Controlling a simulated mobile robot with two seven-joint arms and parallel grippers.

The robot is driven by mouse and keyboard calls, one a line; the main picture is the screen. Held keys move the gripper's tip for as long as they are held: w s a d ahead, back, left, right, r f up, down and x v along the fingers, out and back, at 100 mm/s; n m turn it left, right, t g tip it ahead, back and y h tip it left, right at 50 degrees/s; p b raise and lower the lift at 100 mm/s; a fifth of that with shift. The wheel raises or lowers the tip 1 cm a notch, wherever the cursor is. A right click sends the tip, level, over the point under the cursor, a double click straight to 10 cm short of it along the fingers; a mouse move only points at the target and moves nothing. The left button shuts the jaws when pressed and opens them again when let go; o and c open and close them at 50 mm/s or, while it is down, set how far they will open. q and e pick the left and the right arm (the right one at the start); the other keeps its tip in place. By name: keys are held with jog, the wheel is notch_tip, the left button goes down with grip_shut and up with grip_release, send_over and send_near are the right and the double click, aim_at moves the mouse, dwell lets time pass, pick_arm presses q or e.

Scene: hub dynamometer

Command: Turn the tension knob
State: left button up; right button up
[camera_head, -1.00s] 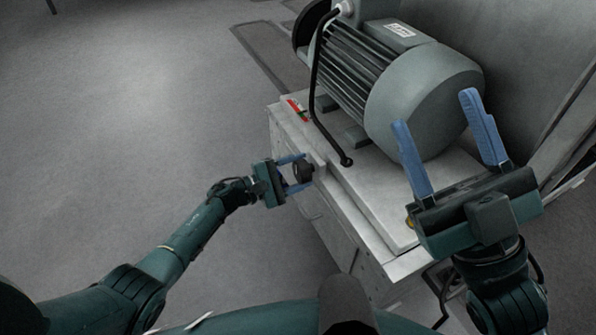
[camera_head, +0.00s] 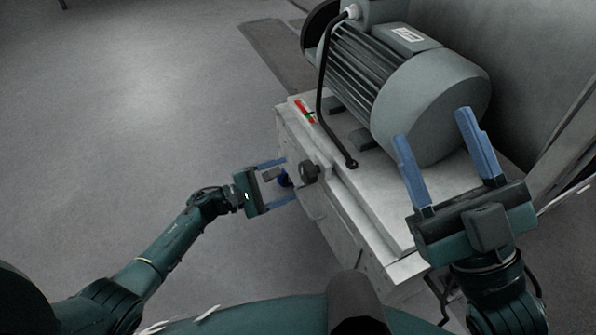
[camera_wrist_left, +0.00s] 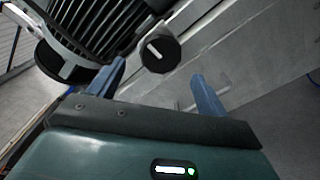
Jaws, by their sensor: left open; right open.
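The tension knob is a round black knob (camera_head: 310,173) on the side face of the grey cabinet, near its top edge. In the left wrist view the knob (camera_wrist_left: 160,52) shows a white pointer mark and lies just beyond the fingertips, between their lines. My left gripper (camera_head: 279,180) is open and empty, to the left of the knob and apart from it. Its blue fingers also show in the left wrist view (camera_wrist_left: 160,85). My right gripper (camera_head: 433,126) is open and empty, above the right part of the cabinet, in front of the motor.
A large grey motor (camera_head: 420,100) with a black cable (camera_head: 322,110) stands on the cabinet top (camera_head: 385,205). The floor (camera_head: 120,110) at left is clear.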

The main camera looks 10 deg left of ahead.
pick_arm(q)
jog(key=v, duration=0.6)
jog(key=shift+s+a+p, duration=0.25)
jog(key=shift+a+p, duration=0.05)
jog(key=shift+p, duration=0.1)
pick_arm(e)
jog(key=shift+w+a+f+m+h, duration=0.1)
jog(key=shift+w+f+m+h, duration=0.1)
jog(key=shift+f+m+h, duration=0.85)
